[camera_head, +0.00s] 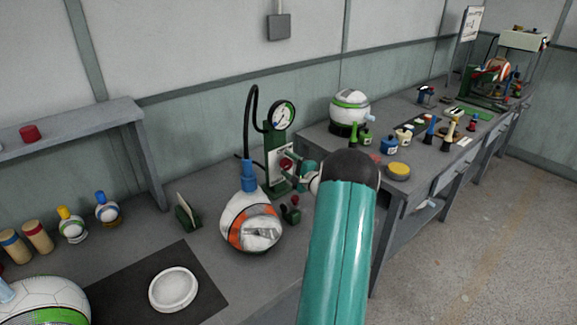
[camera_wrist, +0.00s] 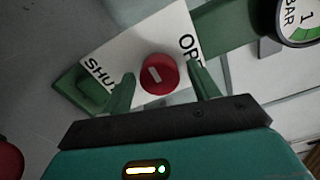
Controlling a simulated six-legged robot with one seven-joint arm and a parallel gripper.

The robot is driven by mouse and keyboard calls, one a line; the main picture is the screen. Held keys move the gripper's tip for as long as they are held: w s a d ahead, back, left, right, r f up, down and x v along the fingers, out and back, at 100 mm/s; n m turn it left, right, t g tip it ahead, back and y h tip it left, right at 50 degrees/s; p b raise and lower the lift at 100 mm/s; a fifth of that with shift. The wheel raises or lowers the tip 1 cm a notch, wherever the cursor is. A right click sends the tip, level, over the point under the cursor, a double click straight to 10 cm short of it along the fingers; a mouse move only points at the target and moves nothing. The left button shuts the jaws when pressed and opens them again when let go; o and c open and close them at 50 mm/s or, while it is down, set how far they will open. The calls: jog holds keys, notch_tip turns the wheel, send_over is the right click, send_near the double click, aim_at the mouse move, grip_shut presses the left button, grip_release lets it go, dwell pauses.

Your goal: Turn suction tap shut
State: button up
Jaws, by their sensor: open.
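The suction tap is a red round knob (camera_wrist: 158,74) with a short white mark, on a white plate (camera_wrist: 112,42) lettered SHUT and, partly hidden, OP. The plate sits on a green stand (camera_head: 279,150) with a round dial gauge (camera_head: 283,116). In the head view the red knob (camera_head: 286,164) shows small behind my gripper (camera_head: 297,171). In the wrist view my gripper (camera_wrist: 162,78) is open, one green finger on each side of the knob. Gaps show between fingers and knob; I cannot tell their depth against it. The gauge (camera_wrist: 300,18) shows only partly.
A white and orange ball (camera_head: 250,222) with a blue fitting stands left of the stand. A small red-knobbed item (camera_head: 291,210) is close below my gripper. A bench (camera_head: 425,172) with bottles runs right. A white dish (camera_head: 174,289) lies on a dark mat (camera_head: 125,293).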

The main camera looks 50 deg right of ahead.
jog(key=v, duration=1.3)
jog(key=shift+s, duration=0.2)
